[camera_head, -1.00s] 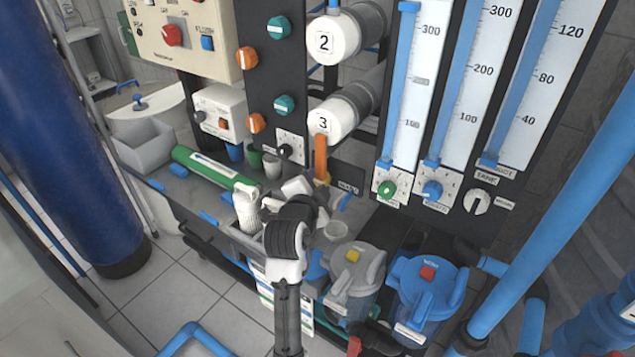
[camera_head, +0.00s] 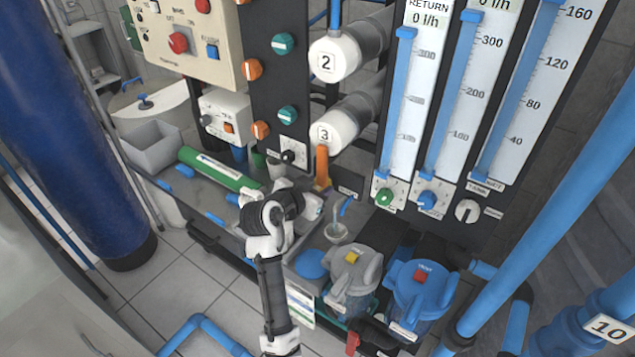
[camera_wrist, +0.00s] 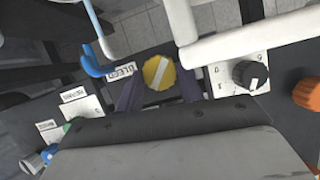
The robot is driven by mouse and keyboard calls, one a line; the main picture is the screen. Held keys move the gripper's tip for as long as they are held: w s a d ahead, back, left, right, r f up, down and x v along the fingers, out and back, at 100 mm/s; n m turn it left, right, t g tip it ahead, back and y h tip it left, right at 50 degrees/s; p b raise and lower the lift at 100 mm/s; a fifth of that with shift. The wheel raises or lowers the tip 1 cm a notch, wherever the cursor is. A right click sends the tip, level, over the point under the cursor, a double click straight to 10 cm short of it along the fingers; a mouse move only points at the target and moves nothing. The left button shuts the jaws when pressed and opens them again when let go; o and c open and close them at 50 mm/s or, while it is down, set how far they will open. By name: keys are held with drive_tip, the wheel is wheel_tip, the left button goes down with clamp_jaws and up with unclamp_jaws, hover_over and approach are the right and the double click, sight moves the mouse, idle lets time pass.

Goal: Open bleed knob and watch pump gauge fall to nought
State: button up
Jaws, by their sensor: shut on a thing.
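The bleed knob (camera_wrist: 160,72) is round and yellow with a pale diagonal stripe, beside a label reading BLEED (camera_wrist: 122,72) in the wrist view. My gripper (camera_wrist: 160,88) has its two dark fingers on either side of the knob and is shut on it. In the head view my gripper (camera_head: 312,207) is low at the panel, under the orange handle (camera_head: 322,165); the arm hides most of the knob there. I cannot make out a pump gauge in either view.
A black selector knob (camera_wrist: 250,74) and white pipes (camera_wrist: 240,42) are close to my gripper. Tall flow tubes (camera_head: 400,100) stand at the right. A green tube (camera_head: 215,168) lies at the left.

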drive_tip(key=shift+n+g+h+p, duration=0.3)
drive_tip(key=shift+n+p, duration=0.05)
drive_tip(key=shift+n, duration=0.25)
idle(0.3)
drive_tip(key=o, duration=1)
drive_tip(key=shift+a, duration=0.15)
drive_tip(key=b+v, duration=0.3)
drive_tip(key=v, duration=1)
drive_tip(key=shift+s+a+r, duration=0.1)
drive_tip(key=shift+s+a, duration=0.15)
